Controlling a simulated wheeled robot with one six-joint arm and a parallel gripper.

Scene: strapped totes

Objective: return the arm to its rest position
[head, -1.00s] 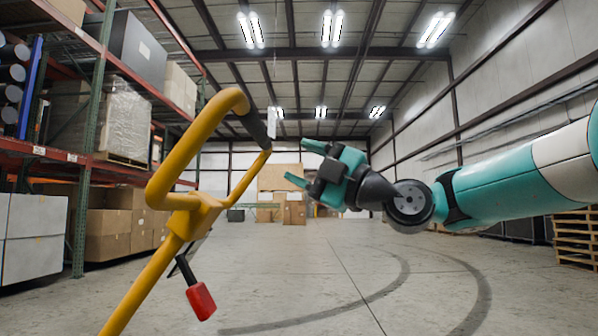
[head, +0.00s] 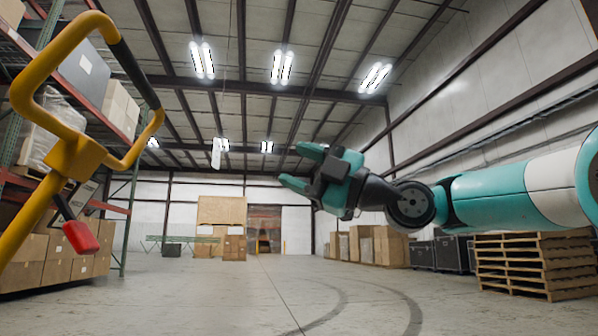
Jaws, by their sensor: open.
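My gripper (head: 290,166) is in the middle of the head view, at the end of my teal, white and black arm (head: 490,197), which reaches in from the right edge. Its two teal fingers point left and stand apart, with nothing visible between them. It hangs in the air, apart from everything around it. No strapped tote can be made out in this view.
A yellow tubular handle (head: 75,155) with a black grip and a red lever (head: 80,237) stands close on the left. Racks with boxes (head: 75,255) are behind it. Stacked pallets (head: 535,265) are at right, cartons (head: 232,245) at the back. The middle floor is clear.

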